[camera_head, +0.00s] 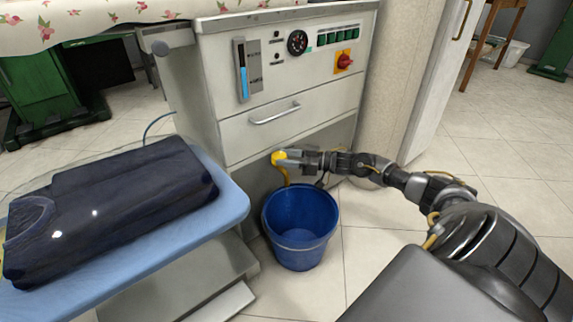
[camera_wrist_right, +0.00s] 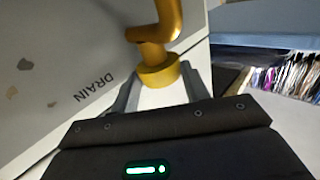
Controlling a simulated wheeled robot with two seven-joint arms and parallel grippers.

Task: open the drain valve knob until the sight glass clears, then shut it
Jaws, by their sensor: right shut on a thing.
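The yellow drain valve knob (camera_head: 277,158) is low on the white cabinet, beneath its drawer. My right gripper (camera_head: 287,157) is shut on the knob. In the right wrist view the knob (camera_wrist_right: 158,74) sits between the two grey fingers, beside the printed word DRAIN. A yellow spout (camera_head: 285,176) bends down from the valve toward the blue bucket (camera_head: 300,225). The sight glass (camera_head: 241,70), an upright gauge on the cabinet front, shows blue liquid (camera_head: 244,84) to roughly the middle. I cannot tell how far the knob is turned. My left gripper is not in view.
A blue-padded board (camera_head: 228,205) with a folded dark garment (camera_head: 110,205) stands at left. The cabinet carries a dial (camera_head: 297,42), green switches (camera_head: 338,36), a red knob (camera_head: 344,61) and a drawer handle (camera_head: 274,114). Tiled floor is clear right of the bucket.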

